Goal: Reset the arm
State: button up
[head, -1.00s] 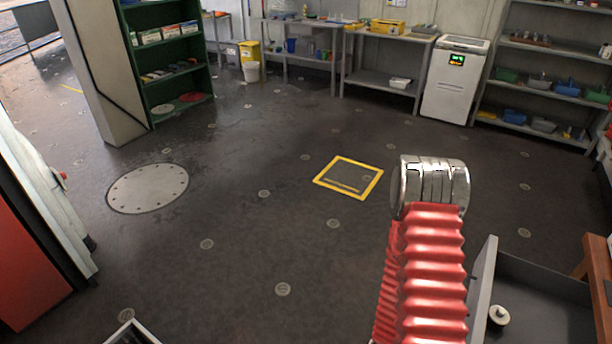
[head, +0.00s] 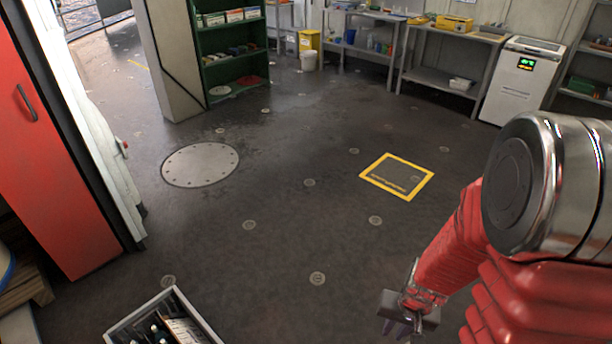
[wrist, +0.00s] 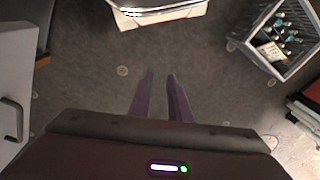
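My arm, with red ribbed sleeves and a polished metal joint (head: 545,185), fills the right side of the head view. It is folded, with the forearm pointing down and left. My gripper (head: 402,332) hangs low at the bottom of the head view, above the dark floor. In the wrist view my gripper (wrist: 161,75) shows two purple fingers apart, with bare floor between them. Nothing is held.
A grey crate (head: 185,300) with bottles stands at the bottom left; it also shows in the wrist view (wrist: 262,60). A red cabinet (head: 50,150) is at left. A green shelf (head: 232,50) and benches line the back. The middle floor is clear.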

jog(key=s+a+r+n+t, duration=0.1)
jog(key=s+a+r, duration=0.1)
jog(key=r, duration=0.8)
jog(key=s+a+r+n+t, duration=0.1)
jog(key=a+r+t, duration=0.1)
jog(key=r, duration=0.9)
jog(key=s+a+r+n+t, duration=0.1)
jog(key=s+a+r, duration=0.1)
jog(key=r, duration=0.8)
jog(key=shift+s+a+r+n+t, duration=0.15)
jog(key=shift+s+r+n+t, duration=0.15)
jog(key=shift+n+t, duration=0.1)
jog(key=shift+f, duration=0.1)
